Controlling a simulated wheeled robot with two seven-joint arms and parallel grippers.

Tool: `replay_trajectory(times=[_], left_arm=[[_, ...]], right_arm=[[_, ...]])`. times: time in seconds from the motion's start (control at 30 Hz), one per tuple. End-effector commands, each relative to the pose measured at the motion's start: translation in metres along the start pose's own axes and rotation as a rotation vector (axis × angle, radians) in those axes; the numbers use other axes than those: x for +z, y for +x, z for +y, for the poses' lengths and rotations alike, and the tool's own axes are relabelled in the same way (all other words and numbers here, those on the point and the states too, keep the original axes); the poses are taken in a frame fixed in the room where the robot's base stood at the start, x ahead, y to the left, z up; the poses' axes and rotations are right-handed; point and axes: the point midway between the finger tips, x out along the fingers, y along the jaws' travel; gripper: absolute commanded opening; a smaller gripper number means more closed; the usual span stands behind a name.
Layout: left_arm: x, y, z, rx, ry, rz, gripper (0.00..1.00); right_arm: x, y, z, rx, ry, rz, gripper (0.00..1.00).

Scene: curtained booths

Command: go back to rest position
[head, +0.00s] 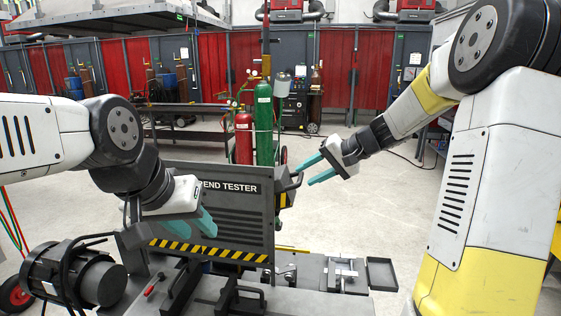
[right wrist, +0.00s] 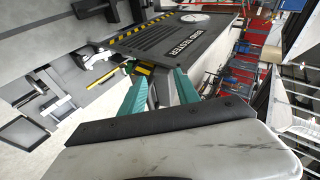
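My right gripper (head: 303,172) is raised to the right of the panel, fingers pointing left. I cannot tell from this view how close the fingers are to the panel.
The tester's grey bench (head: 310,301) with clamps and handles lies below both grippers. A black motor (head: 75,277) is at the lower left. A red cylinder (head: 244,138) and a green cylinder (head: 264,122) stand behind the panel. Open floor (head: 385,205) lies to the right.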

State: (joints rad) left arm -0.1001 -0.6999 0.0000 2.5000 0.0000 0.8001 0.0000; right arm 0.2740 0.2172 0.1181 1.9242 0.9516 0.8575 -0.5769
Motion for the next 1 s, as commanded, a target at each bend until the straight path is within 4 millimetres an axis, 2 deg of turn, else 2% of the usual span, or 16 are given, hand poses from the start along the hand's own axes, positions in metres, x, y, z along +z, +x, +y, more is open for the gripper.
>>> replay_trajectory(times=[0.03,0.1,0.27,0.4,0.6,0.8,1.0], left_arm=[[0.0,0.0,0.0,0.0,0.0,0.0,0.36],[0.0,0.0,0.0,0.0,0.0,0.0,0.36],[0.0,0.0,0.0,0.0,0.0,0.0,0.36],[0.0,0.0,0.0,0.0,0.0,0.0,0.36],[0.0,0.0,0.0,0.0,0.0,0.0,0.36],[0.0,0.0,0.0,0.0,0.0,0.0,0.36],[0.0,0.0,0.0,0.0,0.0,0.0,0.36]], right_arm=[[0.02,-0.012,-0.011,0.038,-0.038,-0.012,0.38],[0.046,-0.026,-0.018,0.095,-0.08,-0.029,0.38],[0.103,-0.06,-0.025,0.223,-0.175,-0.045,0.38],[0.149,-0.09,-0.02,0.329,-0.253,-0.035,0.38],[0.202,-0.13,-0.003,0.461,-0.356,0.018,0.38],[0.23,-0.152,0.016,0.538,-0.418,0.071,0.38],[0.237,-0.158,0.023,0.561,-0.435,0.089,0.38]])
